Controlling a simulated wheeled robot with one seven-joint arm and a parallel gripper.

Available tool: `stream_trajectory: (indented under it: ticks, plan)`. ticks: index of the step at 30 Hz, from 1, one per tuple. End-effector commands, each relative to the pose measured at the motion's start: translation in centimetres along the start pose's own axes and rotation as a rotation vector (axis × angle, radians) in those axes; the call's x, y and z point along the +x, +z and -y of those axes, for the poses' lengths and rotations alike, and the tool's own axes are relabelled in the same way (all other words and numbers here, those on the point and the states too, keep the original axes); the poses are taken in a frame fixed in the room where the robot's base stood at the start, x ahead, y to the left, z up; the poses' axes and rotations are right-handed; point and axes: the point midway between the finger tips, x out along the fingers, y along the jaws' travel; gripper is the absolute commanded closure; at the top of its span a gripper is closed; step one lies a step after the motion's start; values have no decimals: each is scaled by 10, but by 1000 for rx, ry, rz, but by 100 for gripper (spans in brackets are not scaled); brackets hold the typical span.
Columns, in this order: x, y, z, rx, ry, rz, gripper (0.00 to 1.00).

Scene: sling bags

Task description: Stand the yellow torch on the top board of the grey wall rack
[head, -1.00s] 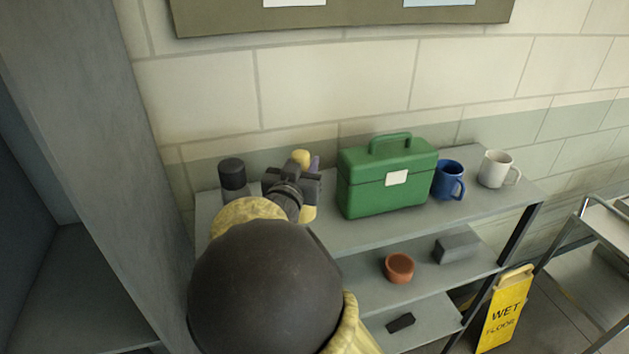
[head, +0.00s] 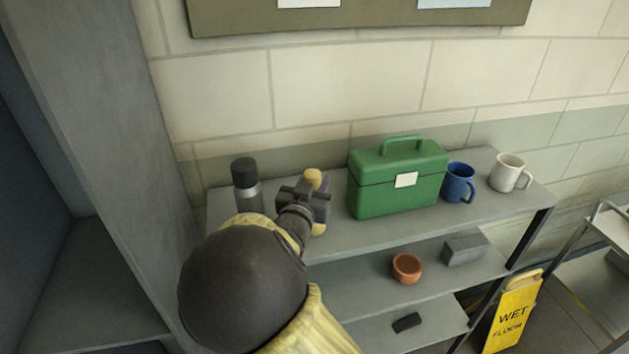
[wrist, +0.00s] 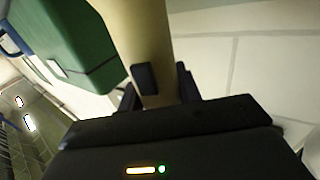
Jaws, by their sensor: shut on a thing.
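The yellow torch (head: 313,182) is upright at the top board (head: 338,236) of the grey wall rack, left of the green box. My gripper (head: 304,200) is shut on the torch. In the wrist view the torch (wrist: 144,45) is a pale yellow cylinder with a dark switch, held between the dark fingers (wrist: 158,90). My gripper and arm hide part of it, and I cannot tell whether its base touches the board.
A grey flask with a dark lid (head: 246,185) stands close on the left. The green box (head: 398,178) is close on the right, then a blue mug (head: 457,183) and a white mug (head: 508,173). A lower shelf holds an orange pot (head: 407,268). A wet-floor sign (head: 512,312) stands at right.

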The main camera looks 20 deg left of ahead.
Motion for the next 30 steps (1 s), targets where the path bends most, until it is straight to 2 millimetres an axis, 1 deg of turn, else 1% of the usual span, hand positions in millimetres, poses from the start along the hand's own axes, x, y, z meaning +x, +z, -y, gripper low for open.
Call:
stream_trajectory:
  ticks: [4, 5, 6, 8, 20, 25, 30]
  plan:
    - [0, 3, 0, 0, 0, -1, 100]
    - [0, 3, 0, 0, 0, 0, 62]
    - [0, 2, 0, 0, 0, 0, 54]
    - [0, 2, 0, 0, 0, 0, 44]
    - [-2, -1, 0, 0, -1, 0, 44]
    - [-24, 2, 1, 3, -3, 1, 44]
    - [-58, 3, 1, 3, -4, 0, 44]
